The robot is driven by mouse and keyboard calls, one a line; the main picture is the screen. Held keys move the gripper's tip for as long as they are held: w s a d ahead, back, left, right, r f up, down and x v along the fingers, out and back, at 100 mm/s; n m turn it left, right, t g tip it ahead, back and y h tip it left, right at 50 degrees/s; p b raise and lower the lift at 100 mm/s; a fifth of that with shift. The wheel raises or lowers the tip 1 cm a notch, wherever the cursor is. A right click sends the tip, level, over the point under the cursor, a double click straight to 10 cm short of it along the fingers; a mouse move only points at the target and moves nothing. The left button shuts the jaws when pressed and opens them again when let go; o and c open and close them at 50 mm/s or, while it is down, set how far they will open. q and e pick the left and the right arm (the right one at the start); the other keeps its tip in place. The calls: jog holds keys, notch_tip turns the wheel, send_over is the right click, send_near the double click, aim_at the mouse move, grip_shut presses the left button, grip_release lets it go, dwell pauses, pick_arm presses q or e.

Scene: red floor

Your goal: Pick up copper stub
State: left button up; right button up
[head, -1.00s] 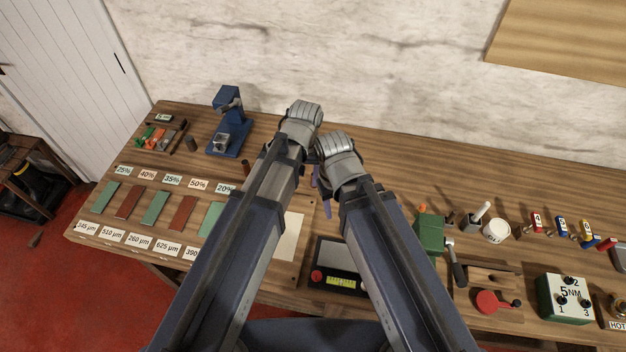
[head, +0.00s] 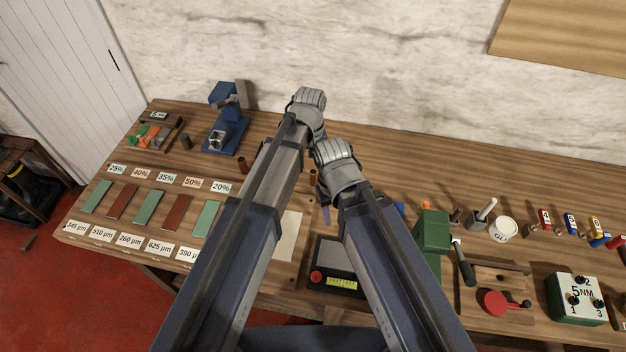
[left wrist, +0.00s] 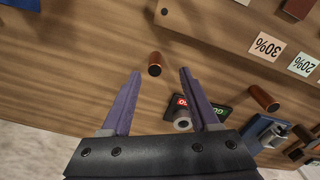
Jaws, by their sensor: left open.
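A copper-brown stub (left wrist: 155,64) stands on the wooden bench in the left wrist view, seen in the gap between the purple fingertips of my left gripper (left wrist: 160,72). The gripper is open and empty, and I cannot tell how far the stub is below it. The same stub shows in the head view (head: 313,177) between my arms. A second copper-brown stub (left wrist: 264,98) lies to the right in the wrist view and also shows in the head view (head: 242,166).
A blue press (head: 228,130) stands at the back left. A green box (head: 432,232) is right of my arms. The bench's back middle is clear.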

aim_at(313, 172)
pick_arm(q)
jog(key=shift+w+d+f+b, duration=0.1)
jog(key=shift+d+f+b, duration=0.1)
jog(key=shift+f+b, duration=1.15)
jog(key=shift+d+f+b, duration=0.15)
jog(key=shift+f+b, duration=1.05)
jog(key=shift+f, duration=0.1)
pick_arm(e)
jog(key=shift+f, duration=2.65)
pick_arm(q)
jog(key=shift+r, duration=0.1)
pick_arm(e)
jog(key=shift+r, duration=0.1)
pick_arm(q)
grip_shut()
